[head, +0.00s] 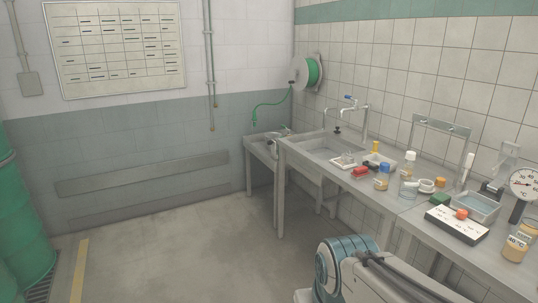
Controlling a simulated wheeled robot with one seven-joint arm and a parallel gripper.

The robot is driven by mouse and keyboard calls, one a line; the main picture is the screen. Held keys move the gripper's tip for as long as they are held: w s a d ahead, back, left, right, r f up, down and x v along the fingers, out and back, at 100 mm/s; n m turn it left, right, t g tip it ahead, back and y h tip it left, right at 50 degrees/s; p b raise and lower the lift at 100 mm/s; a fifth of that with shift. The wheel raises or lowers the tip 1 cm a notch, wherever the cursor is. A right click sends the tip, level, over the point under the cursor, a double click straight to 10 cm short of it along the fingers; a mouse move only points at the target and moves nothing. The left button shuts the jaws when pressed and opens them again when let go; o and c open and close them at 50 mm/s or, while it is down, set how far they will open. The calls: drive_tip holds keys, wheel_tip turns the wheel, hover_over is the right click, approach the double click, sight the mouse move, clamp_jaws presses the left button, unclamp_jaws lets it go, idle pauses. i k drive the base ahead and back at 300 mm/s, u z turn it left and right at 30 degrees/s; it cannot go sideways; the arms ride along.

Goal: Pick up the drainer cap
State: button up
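I cannot single out the drainer cap with certainty in the head view. A small dark knob-like piece (337,130) sits at the back of the larger sink basin (322,148), under the tap, but it is too small to identify. White round pieces (427,185) lie on the bench further right, also too small to name surely. My gripper is out of view; only part of my arm shows at the bottom right, in front of the bench.
The bench (385,205) runs along the right wall, crowded with bottles, a red block (361,172), a water-filled tray (474,207), a black-and-white box (457,224) and a dial gauge (524,183). Green drums (22,225) stand left. The middle floor (180,245) is clear.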

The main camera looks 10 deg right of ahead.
sight(439, 182)
drive_tip(key=z, duration=0.45)
drive_tip(key=i, duration=1.65)
drive_tip(key=z, duration=1.15)
drive_tip(key=i, duration=0.75)
drive_tip(key=z, duration=0.4)
